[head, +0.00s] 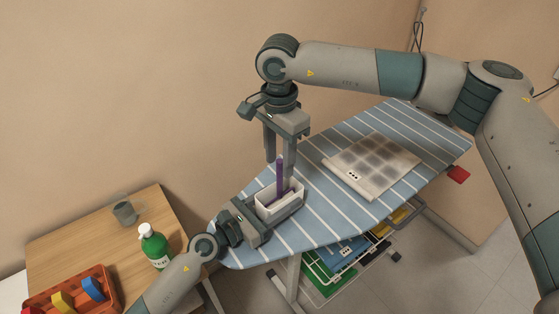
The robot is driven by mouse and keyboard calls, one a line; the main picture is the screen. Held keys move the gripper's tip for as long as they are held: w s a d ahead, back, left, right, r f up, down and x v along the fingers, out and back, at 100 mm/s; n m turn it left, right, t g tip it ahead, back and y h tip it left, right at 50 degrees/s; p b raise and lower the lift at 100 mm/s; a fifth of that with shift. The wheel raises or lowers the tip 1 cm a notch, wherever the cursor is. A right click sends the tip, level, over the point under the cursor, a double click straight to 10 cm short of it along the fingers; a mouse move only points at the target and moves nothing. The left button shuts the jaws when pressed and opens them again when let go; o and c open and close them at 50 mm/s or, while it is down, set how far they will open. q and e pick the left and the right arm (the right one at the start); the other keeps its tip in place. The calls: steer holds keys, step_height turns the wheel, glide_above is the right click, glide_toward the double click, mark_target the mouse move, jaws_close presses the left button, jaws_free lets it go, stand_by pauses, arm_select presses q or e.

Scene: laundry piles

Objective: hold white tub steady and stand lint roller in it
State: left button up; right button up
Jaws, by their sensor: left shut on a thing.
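The white tub (281,209) stands near the left end of the blue striped ironing board. My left gripper (259,219) is shut on the tub's near-left side. A purple stick-like thing, which looks like the lint roller (280,176), stands nearly upright in the tub with its upper part above the rim. More purple shows low inside the tub; I cannot tell whether it is the same thing. My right gripper (280,165) points down over the tub. It is open, its fingers apart on either side of the purple stick's top. The lint roller's lower end is hidden by the tub wall.
The ironing board (322,219) has a patterned folded cloth (372,165) to the right of the tub. A wooden table (70,240) at the left holds a grey mug (125,213), a green bottle (155,247) and an orange crate (107,278). Folded items lie on a rack below the board.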

stand_by(0.4)
arm_select(q)
steer(key=o, duration=1.1)
steer(key=shift+a, duration=0.1)
steer(key=v, duration=1.1)
steer(key=shift+s+a, duration=0.25)
steer(key=shift+a, duration=0.05)
arm_select(e)
steer(key=shift+r, duration=0.1)
